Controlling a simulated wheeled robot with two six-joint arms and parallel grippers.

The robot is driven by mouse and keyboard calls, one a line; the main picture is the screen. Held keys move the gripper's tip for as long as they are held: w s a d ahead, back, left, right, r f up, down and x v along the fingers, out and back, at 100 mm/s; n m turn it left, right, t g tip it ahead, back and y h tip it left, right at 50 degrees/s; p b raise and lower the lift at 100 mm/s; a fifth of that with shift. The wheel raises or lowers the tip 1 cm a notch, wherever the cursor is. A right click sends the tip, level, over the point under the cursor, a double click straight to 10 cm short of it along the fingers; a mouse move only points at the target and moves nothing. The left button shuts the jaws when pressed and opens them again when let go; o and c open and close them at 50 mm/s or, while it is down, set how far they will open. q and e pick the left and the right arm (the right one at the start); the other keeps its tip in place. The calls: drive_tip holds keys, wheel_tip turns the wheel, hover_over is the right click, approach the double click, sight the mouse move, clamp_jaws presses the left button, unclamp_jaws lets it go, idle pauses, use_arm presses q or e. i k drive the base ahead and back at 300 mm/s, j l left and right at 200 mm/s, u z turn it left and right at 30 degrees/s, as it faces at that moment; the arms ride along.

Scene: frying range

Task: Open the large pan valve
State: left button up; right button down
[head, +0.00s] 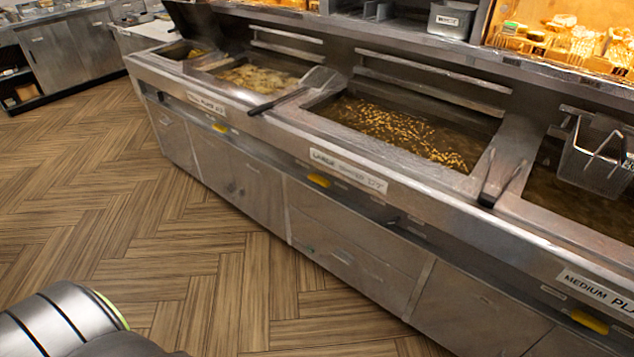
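The large pan (400,133) is a steel fryer basin of brown oil with many small golden pieces floating in it. A white label (345,171) on the front rail below it begins with "LARGE"; the rest is hard to read. Just under that label a yellow valve handle (319,180) sticks out from the recess below the rail, apparently lying sideways. I cannot tell from here whether the valve is open or shut. Neither gripper shows. A rounded grey part of my own body fills the lower left corner, well away from the handle.
Similar yellow handles sit under the left pan (220,128) and the medium pan (590,321). A wire basket (597,160) hangs over the right pan. Steel cabinet doors (240,180) line the range front. The wooden floor (150,215) before it is clear.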

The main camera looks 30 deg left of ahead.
sight(319, 180)
drive_tip(key=i+j, duration=0.1)
drive_tip(key=j, duration=0.3)
drive_tip(key=i+j, duration=0.15)
drive_tip(key=j, duration=0.2)
drive_tip(key=i+j, duration=0.1)
drive_tip(key=j, duration=0.3)
drive_tip(key=i+j, duration=0.15)
drive_tip(key=j, duration=0.2)
drive_tip(key=j+u, duration=0.05)
